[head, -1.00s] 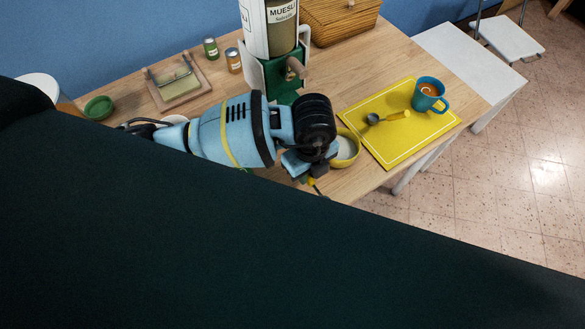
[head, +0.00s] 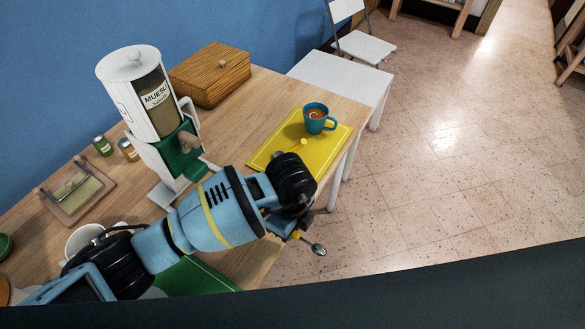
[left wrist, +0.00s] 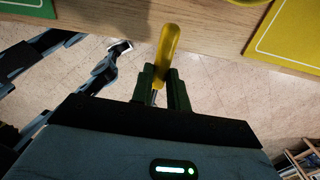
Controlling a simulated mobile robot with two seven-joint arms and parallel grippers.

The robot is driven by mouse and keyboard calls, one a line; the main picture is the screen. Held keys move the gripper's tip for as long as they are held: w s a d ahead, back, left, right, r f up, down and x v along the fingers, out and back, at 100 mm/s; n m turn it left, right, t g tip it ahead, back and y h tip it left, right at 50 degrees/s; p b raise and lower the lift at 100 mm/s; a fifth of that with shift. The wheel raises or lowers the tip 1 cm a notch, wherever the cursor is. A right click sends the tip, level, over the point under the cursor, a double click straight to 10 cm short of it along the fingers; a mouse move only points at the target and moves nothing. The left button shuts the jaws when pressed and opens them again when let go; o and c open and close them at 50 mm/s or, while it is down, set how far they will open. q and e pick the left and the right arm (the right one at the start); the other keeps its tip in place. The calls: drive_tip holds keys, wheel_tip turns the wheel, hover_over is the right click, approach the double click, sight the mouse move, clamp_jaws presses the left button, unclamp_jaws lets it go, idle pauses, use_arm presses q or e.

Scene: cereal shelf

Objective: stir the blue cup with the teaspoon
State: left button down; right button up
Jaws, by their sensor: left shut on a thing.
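The blue cup (head: 317,120) stands upright on the yellow mat (head: 264,154) near the table's right end, with brown drink inside. My left gripper (head: 293,233) is shut on the teaspoon (head: 318,250), out past the table's front edge. The teaspoon's metal bowl points right over the floor in the head view. Its yellow handle (left wrist: 168,48) stands between the fingers (left wrist: 163,80) in the left wrist view. The cup is apart from the gripper, farther back, and outside the left wrist view. My right gripper is not seen.
A muesli dispenser (head: 134,95) stands left of the mat, with a wooden box (head: 209,73) behind. A white table (head: 338,74) adjoins the far end. A yellow bowl (left wrist: 250,2) shows at the wrist view's top.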

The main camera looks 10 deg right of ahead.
use_arm(q)
drive_tip(key=a+r+n, duration=0.7)
drive_tip(key=a+n, duration=0.5)
drive_tip(key=n, duration=0.1)
drive_tip(key=s+a+r+n, duration=0.1)
drive_tip(key=a+r+n, duration=0.7)
drive_tip(key=a+n, duration=0.5)
drive_tip(key=shift+r, duration=0.3)
drive_tip(key=shift+s, duration=0.1)
